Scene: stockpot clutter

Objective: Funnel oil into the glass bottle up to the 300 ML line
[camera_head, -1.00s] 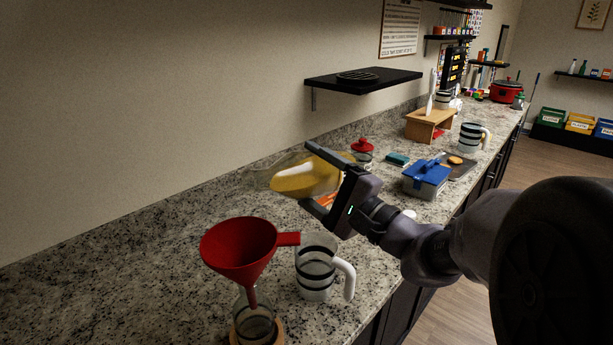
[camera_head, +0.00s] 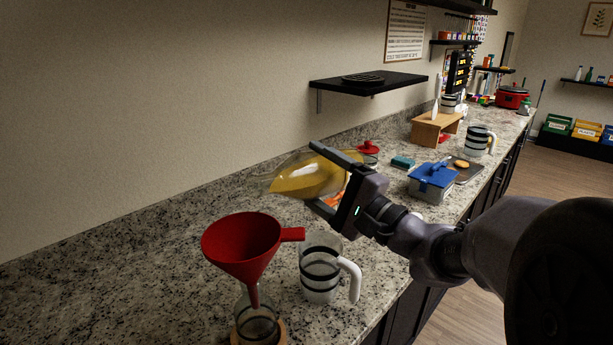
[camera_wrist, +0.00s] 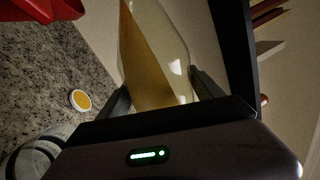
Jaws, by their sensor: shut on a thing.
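My gripper (camera_head: 312,173) is shut on a clear vessel of yellow oil (camera_head: 300,180), held above the counter and tilted with its clear end to the left. The vessel fills the middle of the wrist view (camera_wrist: 150,60), between both fingers. A red funnel (camera_head: 245,245) stands upright at lower left, its spout down in the neck of the glass bottle (camera_head: 257,325). The funnel is apart from the held vessel, nearer the camera and lower. The bottle stands on a round wooden base (camera_head: 281,334). Its lower part is cut off, and I cannot read its lines.
A clear striped mug (camera_head: 319,270) with a white handle stands just right of the funnel. Behind the gripper are a red-lidded jar (camera_head: 368,150), a blue-lidded box (camera_head: 433,178) and a teal block (camera_head: 402,163). A black shelf (camera_head: 365,83) juts from the wall. The counter left of the funnel is clear.

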